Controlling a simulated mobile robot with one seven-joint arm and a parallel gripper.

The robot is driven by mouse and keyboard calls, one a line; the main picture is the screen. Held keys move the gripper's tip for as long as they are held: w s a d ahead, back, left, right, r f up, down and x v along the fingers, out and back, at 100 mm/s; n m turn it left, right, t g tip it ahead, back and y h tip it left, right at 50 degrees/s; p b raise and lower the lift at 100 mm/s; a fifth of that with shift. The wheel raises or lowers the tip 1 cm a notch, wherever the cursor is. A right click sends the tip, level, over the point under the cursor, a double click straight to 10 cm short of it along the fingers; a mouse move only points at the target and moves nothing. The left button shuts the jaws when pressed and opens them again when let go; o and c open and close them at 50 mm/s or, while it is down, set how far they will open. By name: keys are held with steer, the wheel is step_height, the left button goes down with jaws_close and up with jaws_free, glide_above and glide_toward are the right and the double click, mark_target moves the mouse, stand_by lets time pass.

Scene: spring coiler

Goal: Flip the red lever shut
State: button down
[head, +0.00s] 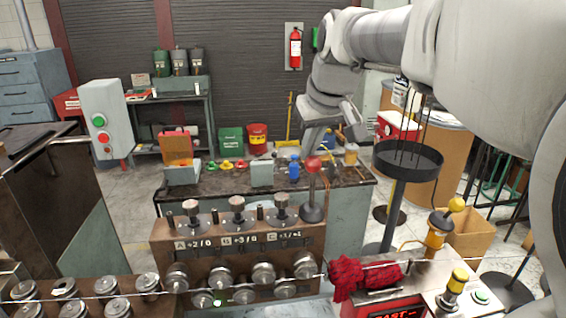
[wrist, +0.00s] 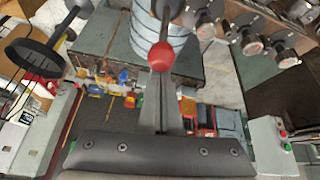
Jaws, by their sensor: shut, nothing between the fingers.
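The red lever has a red ball knob (head: 313,164) on a pale rod that rises nearly upright from a dark round base (head: 313,213), at the right end of the brown panel. My gripper (head: 308,149) comes down from the upper right and is just above and behind the knob. In the wrist view the knob (wrist: 161,56) sits right at the tips of my shut fingers (wrist: 164,80), with its rod running up the picture. The fingers hold nothing. I cannot tell whether they touch the knob.
The brown panel (head: 160,241) carries several knobs and capped posts. A red cloth (head: 362,276) lies at the front right, near a yellow-knobbed lever (head: 456,205). A bench (head: 232,182) with small coloured items stands behind. A black round tray (head: 408,160) is to the right.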

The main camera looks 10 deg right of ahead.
steer(key=shift+s+f+t+b, duration=0.2)
steer(key=shift+s+t+b, duration=0.95)
steer(key=shift+b, duration=1.55)
steer(key=shift+s+f+t+b, duration=0.2)
steer(key=shift+s+t+b, duration=0.95)
steer(key=shift+b, duration=1.55)
steer(key=s+b, duration=0.1)
steer(key=b, duration=0.1)
steer(key=shift+s+r+t+b, duration=0.1)
steer(key=shift+s+t+b, duration=0.15)
steer(key=shift+t+b, duration=0.15)
steer(key=shift+r, duration=0.1)
steer(key=p, duration=0.3)
glide_toward(312, 167)
step_height(312, 167, up, 5)
steer(key=shift+a, duration=0.3)
steer(key=shift+f, duration=0.3)
